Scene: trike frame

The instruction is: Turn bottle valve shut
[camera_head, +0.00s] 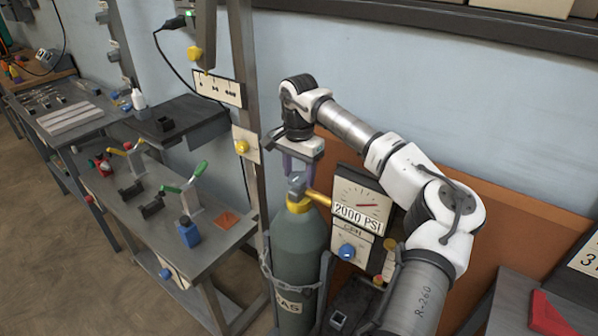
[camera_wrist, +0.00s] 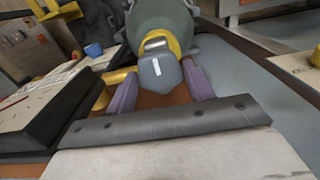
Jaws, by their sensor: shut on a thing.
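The gas bottle (camera_head: 297,262) is a grey-green cylinder standing upright, with a "GAS" label low on its side. On its top is a yellow collar (camera_head: 299,205) with a yellow pipe running right. Above the collar is the blue-grey valve knob (camera_head: 296,186), which carries a white mark seen in the wrist view on the knob (camera_wrist: 157,68). My gripper (camera_head: 298,172) reaches down over the knob from above. Its two purple fingers are on either side of the knob and shut on it. In the wrist view the gripper (camera_wrist: 162,85) shows the knob between the fingers.
A gauge panel (camera_head: 361,203) reading 2000 PSI stands right of the bottle, with a blue knob (camera_head: 347,251) below. A rack post (camera_head: 244,100) rises close on the left.

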